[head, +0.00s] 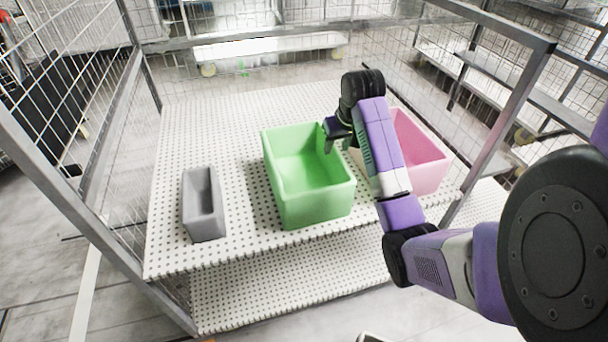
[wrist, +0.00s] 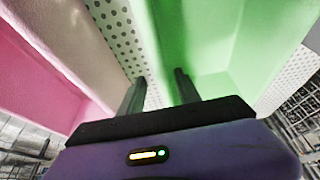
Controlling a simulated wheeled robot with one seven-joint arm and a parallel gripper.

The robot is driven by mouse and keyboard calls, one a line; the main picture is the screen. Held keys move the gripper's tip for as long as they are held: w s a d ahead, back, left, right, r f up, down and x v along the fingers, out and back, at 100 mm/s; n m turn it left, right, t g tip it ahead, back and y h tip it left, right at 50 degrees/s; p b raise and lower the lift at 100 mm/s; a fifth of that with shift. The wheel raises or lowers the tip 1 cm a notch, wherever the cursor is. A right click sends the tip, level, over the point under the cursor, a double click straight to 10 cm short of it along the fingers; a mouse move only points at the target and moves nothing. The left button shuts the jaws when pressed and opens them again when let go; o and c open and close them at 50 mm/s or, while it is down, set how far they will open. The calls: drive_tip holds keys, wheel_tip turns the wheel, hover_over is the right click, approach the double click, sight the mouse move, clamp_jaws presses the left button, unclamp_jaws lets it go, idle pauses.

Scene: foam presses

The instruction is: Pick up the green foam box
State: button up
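The green foam box (head: 305,205) is an open-topped bin standing upright on the white perforated shelf, between a grey and a pink bin. My gripper (head: 331,143) is at its right-hand wall, pointing down near the rim. In the wrist view the green box (wrist: 225,40) fills the upper right. My gripper (wrist: 160,88) has its two dark fingers apart, one on the inner side of the green wall and the other over the gap towards the pink bin. The wall lies between them; I see no clear grip. The box's far right corner is partly hidden by my arm.
A pink bin (head: 424,155) stands close to the right, partly behind my arm; it also shows in the wrist view (wrist: 40,70). A small grey bin (head: 203,205) stands to the left. Metal frame posts and mesh enclose the perforated shelf (head: 240,243).

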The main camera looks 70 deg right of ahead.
sight(332, 156)
drive_tip(key=shift+a+x, duration=0.2)
drive_tip(key=shift+x, duration=2.95)
drive_tip(key=shift+w, duration=0.1)
clamp_jaws()
